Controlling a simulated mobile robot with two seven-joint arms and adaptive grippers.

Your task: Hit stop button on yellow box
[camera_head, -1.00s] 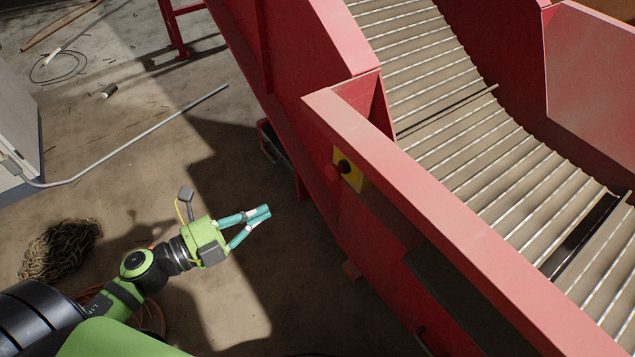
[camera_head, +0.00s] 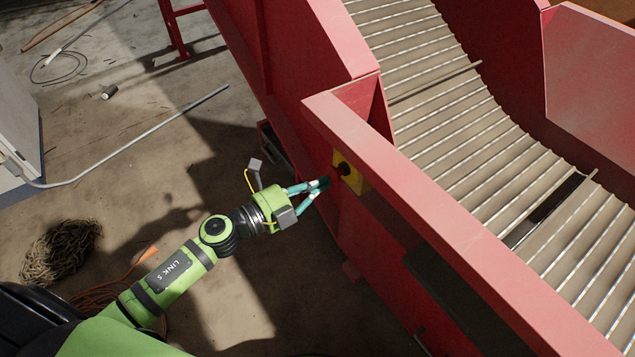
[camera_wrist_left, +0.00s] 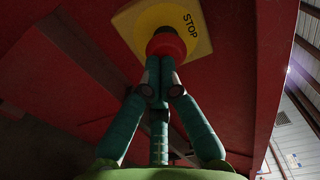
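The yellow box (camera_head: 354,180) is fixed to the red side wall of the conveyor. In the left wrist view the yellow box (camera_wrist_left: 199,43) bears the word STOP and a round red stop button (camera_wrist_left: 166,44). My left gripper (camera_head: 324,184) is just left of the box, its fingertips pointing at it. In the wrist view my left gripper (camera_wrist_left: 160,78) has its fingertips together, with nothing between them. The tips overlap the button's lower edge; I cannot tell whether they touch it. In the head view the tips hide the red button. My right gripper is not in view.
The red conveyor frame (camera_head: 440,210) runs diagonally along the right, with a slatted belt (camera_head: 440,130) inside. Cable tangles (camera_head: 62,252) and a grey pipe (camera_head: 140,140) lie on the floor at left.

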